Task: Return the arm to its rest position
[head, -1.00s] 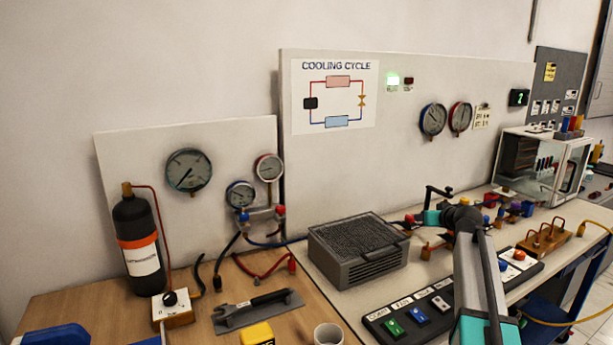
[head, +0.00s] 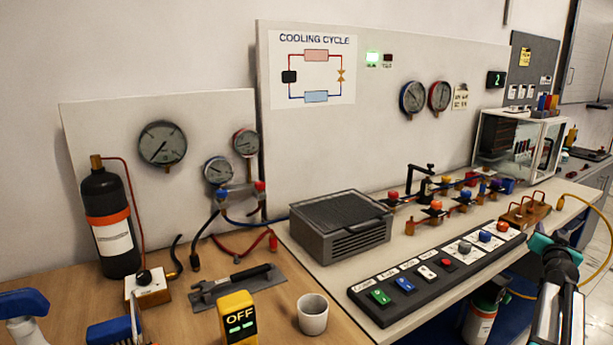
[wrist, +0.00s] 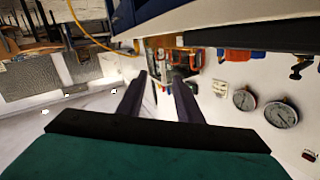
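My arm (head: 558,285) stands at the lower right of the head view, beside the bench's front edge and clear of the panel of switches. The wrist picture is upside down and looks past the fingers toward the wall and the gauges (wrist: 262,106).
A switch panel (head: 440,272) and grey finned box (head: 340,228) lie on the white bench. A wooden block with copper loops (head: 526,210) and a yellow hose (head: 603,222) are close to my arm. A cup (head: 312,315) stands at the front. The floor at right looks open.

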